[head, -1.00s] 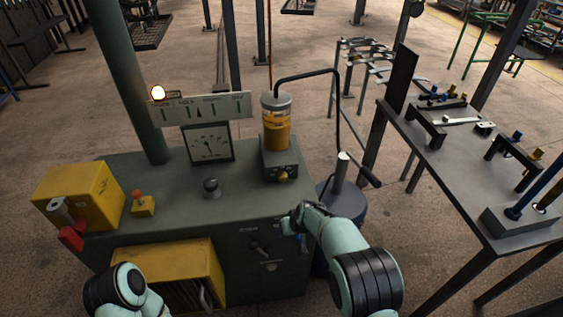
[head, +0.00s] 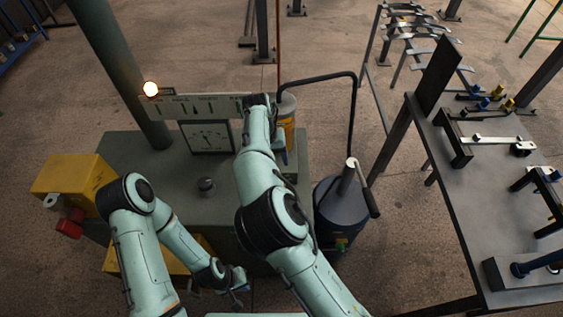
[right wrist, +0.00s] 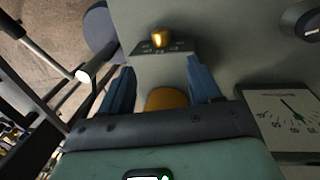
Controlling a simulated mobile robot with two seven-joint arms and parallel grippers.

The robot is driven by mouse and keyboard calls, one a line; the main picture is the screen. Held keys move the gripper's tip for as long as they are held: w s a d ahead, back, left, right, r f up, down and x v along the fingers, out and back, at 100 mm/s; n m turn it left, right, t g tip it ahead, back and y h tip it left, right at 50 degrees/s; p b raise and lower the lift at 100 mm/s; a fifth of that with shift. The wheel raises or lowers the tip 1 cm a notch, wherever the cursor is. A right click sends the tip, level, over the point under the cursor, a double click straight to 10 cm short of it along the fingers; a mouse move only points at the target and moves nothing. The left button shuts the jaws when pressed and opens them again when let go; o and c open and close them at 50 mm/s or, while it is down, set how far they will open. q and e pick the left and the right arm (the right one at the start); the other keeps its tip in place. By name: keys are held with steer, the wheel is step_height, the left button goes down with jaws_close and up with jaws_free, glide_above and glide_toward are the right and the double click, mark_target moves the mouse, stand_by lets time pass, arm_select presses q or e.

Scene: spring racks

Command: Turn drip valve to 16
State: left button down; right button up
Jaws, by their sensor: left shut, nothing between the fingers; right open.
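The drip valve is a brass knob (right wrist: 160,38) on the face of a small dark block with a printed scale (right wrist: 165,49); I cannot read its setting. In the head view my right arm hides the knob. The oil cup (head: 287,115) with amber oil stands above the block, partly behind my right gripper. My right gripper (right wrist: 161,78) is open, its blue fingers apart on either side of the cup's orange part (right wrist: 166,99). The knob lies beyond the fingertips, apart from them. My left gripper (head: 238,283) is shut and empty, low in front of the cabinet.
A green cabinet (head: 150,160) carries a dial gauge (head: 210,137), a black knob (head: 206,186) and a yellow box (head: 75,183). A blue drum with a pump handle (head: 340,205) and a tool table (head: 440,180) stand right.

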steer(key=f, duration=0.3)
steer(key=d+f, duration=0.1)
steer(key=f, duration=0.7)
steer(key=shift+s+d, duration=0.25)
steer(key=shift+s, duration=0.1)
steer(key=shift+d+f, duration=0.15)
steer(key=shift+f, duration=0.75)
arm_select(q)
steer(key=shift+s, duration=0.2)
arm_select(e)
steer(key=c, duration=1)
steer(key=shift+c, duration=0.2)
arm_select(q)
steer(key=shift+s, duration=0.15)
